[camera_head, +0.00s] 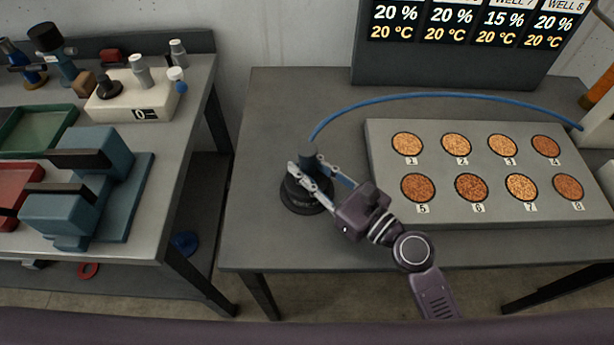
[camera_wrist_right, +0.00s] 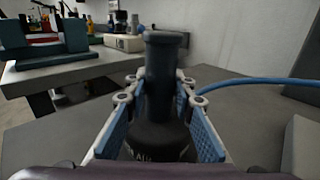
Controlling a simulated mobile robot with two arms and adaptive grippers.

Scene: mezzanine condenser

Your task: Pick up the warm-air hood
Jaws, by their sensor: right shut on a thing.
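The warm-air hood (camera_head: 302,203) is a dark, round-based piece with a narrow upright neck. It stands upright on the grey table, left of the numbered plate, and a blue hose runs from its top. My right gripper (camera_head: 309,177) is shut on the neck, with a finger on each side. In the right wrist view the hood (camera_wrist_right: 165,75) stands between the blue-padded fingers of the gripper (camera_wrist_right: 165,105); its lower part is partly hidden by them. I cannot tell from the pictures whether the base touches the table. My left gripper is not in view.
A grey plate (camera_head: 485,215) with several numbered grain wells lies to the right. The blue hose (camera_head: 430,96) arcs behind it. A display panel (camera_head: 450,60) stands at the back. A second bench (camera_head: 180,165) at left holds trays, blue blocks and a white device (camera_head: 135,98).

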